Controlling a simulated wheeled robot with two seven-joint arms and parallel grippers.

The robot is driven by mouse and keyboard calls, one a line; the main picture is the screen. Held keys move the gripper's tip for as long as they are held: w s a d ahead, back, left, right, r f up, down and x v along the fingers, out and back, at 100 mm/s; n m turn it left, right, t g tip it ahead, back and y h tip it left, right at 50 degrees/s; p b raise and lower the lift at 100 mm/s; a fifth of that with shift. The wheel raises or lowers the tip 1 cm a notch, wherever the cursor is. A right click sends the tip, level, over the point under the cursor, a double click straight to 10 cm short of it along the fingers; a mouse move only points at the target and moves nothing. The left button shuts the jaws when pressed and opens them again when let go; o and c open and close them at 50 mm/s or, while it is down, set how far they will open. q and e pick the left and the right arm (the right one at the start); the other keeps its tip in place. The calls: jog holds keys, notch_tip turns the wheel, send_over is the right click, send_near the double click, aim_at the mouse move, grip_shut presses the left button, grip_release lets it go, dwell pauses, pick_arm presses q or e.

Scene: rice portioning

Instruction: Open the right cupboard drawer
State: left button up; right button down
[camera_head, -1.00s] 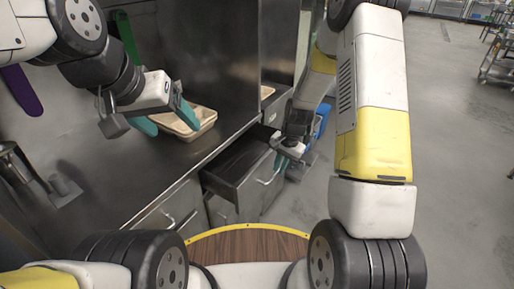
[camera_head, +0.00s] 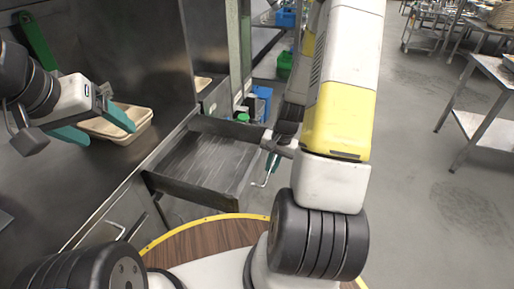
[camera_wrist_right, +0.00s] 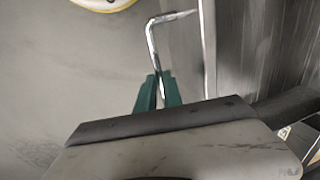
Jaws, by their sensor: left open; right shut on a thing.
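The right cupboard drawer (camera_head: 192,193) stands pulled well out below the counter, and its interior looks empty. Its silver bar handle (camera_head: 267,178) is on the front panel and also shows in the right wrist view (camera_wrist_right: 151,38). My right gripper (camera_head: 273,162) is shut on the handle; in the right wrist view its green fingers (camera_wrist_right: 158,92) close around one end of the bar. The right arm partly hides the drawer's front. My left gripper (camera_head: 96,126) is open above the counter, its fingers on either side of the near end of a tan tray (camera_head: 132,133).
The metal counter (camera_head: 75,185) runs along the left, with another handle (camera_head: 108,232) on the cupboard below it. Blue and green containers (camera_head: 262,100) stand beyond the drawer. Steel tables (camera_head: 490,70) are at the right, with open grey floor between.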

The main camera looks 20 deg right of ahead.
jog(key=c, duration=1.5)
grip_release()
jog(key=shift+r, duration=0.1)
notch_tip(320, 180, up, 8)
jog(key=d, duration=0.1)
jog(key=shift+s+d+f, duration=0.15)
jog(key=shift+s+f, duration=0.1)
jog(key=shift+s, duration=0.2)
jog(key=s+a+r+n+t, duration=0.1)
jog(key=a+r+n, duration=0.15)
jog(key=r, duration=0.45)
jog(key=s+a+r+n+t, duration=0.1)
jog(key=a+r, duration=0.2)
jog(key=r, duration=0.5)
jog(key=s+a+r+n+t, duration=0.3)
jog(key=s+a+r, duration=0.3)
jog(key=s+r, duration=0.5)
jog(key=shift+n, duration=0.65)
